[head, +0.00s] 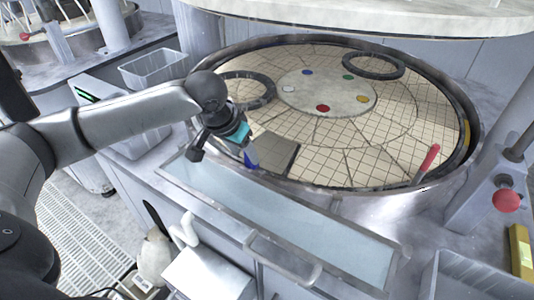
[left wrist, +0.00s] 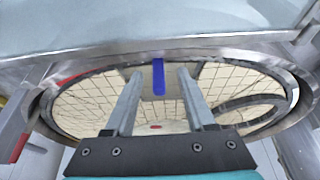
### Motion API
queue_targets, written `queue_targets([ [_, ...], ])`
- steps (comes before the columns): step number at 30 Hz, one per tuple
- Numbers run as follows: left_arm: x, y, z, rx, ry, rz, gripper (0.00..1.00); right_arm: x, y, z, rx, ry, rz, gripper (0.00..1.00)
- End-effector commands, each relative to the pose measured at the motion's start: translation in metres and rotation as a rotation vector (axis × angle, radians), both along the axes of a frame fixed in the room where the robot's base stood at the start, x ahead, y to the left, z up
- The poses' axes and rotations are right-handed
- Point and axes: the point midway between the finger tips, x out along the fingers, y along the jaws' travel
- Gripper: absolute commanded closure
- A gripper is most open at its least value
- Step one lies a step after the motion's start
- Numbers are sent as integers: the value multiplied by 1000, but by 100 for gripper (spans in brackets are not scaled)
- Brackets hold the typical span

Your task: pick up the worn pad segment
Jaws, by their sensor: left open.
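A darker grey-brown segment (head: 277,150), apparently the worn pad, lies at the near edge of the cream, grid-grooved platen (head: 345,160). A blue tab (head: 251,158) shows at its left end; in the left wrist view the blue tab (left wrist: 158,77) stands between the two fingers. My left gripper (head: 244,152) is over the near rim beside the segment, pointing down. It is open in the left wrist view (left wrist: 159,85), with one finger on each side of the tab and gaps on both sides. Whether the tab joins the segment is unclear. My right gripper is out of view.
A raised metal rim (head: 340,198) surrounds the platen. Dark rings (head: 373,66) and (head: 247,90) rest on it. A red-handled tool (head: 427,163) leans at the right rim. A shallow pale tray (head: 300,225) is in front. A clear bin (head: 153,67) stands at left.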

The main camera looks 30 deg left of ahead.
Motion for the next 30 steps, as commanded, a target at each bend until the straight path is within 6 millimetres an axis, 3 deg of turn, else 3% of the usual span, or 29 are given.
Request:
queue_targets([
  [9, 16, -4, -40, -2, 1, -1, 45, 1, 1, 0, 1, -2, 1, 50],
  [18, 17, -3, -44, 0, 1, -1, 45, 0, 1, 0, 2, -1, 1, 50],
  [30, 17, -3, -43, 0, 1, -1, 90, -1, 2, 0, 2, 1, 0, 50],
])
